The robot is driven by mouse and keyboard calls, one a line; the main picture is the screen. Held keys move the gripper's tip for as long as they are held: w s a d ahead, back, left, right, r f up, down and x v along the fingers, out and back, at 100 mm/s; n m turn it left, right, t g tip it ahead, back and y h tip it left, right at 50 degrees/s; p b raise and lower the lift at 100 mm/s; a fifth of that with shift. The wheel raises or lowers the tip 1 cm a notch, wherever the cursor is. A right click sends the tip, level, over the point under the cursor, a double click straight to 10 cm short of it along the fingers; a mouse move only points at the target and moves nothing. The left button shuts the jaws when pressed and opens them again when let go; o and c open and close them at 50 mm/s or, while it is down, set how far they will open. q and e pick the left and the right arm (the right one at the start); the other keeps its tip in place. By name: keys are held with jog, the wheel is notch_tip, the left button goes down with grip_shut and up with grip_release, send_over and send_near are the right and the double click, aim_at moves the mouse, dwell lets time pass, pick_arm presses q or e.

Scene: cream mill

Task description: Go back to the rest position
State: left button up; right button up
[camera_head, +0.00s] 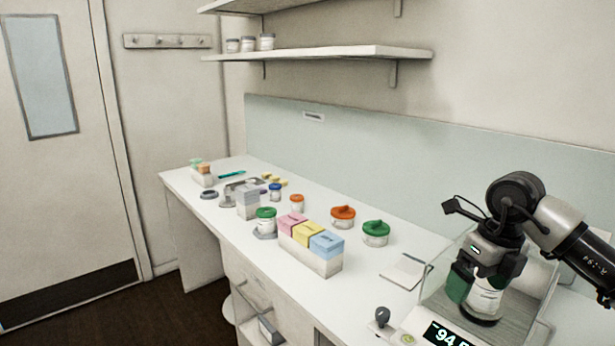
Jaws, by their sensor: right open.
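My right gripper (478,280) comes in from the right and hangs low over the scale (448,335) at the bottom right. Its jaws are open around or just beside a white jar (487,297). A green part shows at the jar's left side; I cannot tell whether it is a lid or a finger pad. The jar stands upright inside the scale's clear shield, and its top is hidden by the gripper. The scale's lit display reads about 94, its last digit cut off. My left gripper is not in view.
A shelf (330,53) is above. A door (60,150) is at left; the floor before it is clear.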

jog(key=s+a+f+n+y, duration=0.15)
jog(key=a+y, duration=0.25)
jog(key=a, duration=0.4)
jog(key=s+a+f+n+y, duration=0.1)
jog(key=a+f+y, duration=0.25)
jog(key=a, duration=0.45)
jog(key=s+a+r+m+t+y, duration=0.3)
jog(key=a+r+m+t+y, duration=0.3)
jog(key=a+y, duration=0.4)
jog(key=s+d+f+m+t+h, duration=0.1)
jog(key=d+f+m+t+h, duration=0.6)
jog(key=m, duration=0.8)
jog(key=s+d+f+m+t+h, duration=0.1)
jog(key=d+f+m+t+h, duration=0.1)
jog(key=d+f+m+h, duration=1.1)
jog(key=s+a+f+m+g+y, duration=0.1)
jog(key=s+f+m+g, duration=0.25)
jog(key=s+g, duration=0.45)
jog(key=s+a+f+m+g, duration=0.1)
jog(key=s+f+m+g, duration=0.3)
jog(key=s, duration=0.8)
notch_tip(320, 180, down, 29)
jog(key=s+n+g, duration=0.1)
jog(key=s, duration=0.1)
jog(key=s+d+f+g, duration=0.1)
jog(key=s+d+f, duration=0.2)
jog(key=s+f, duration=1.1)
jog(key=shift+s+f, duration=0.2)
jog(key=shift+s, duration=0.5)
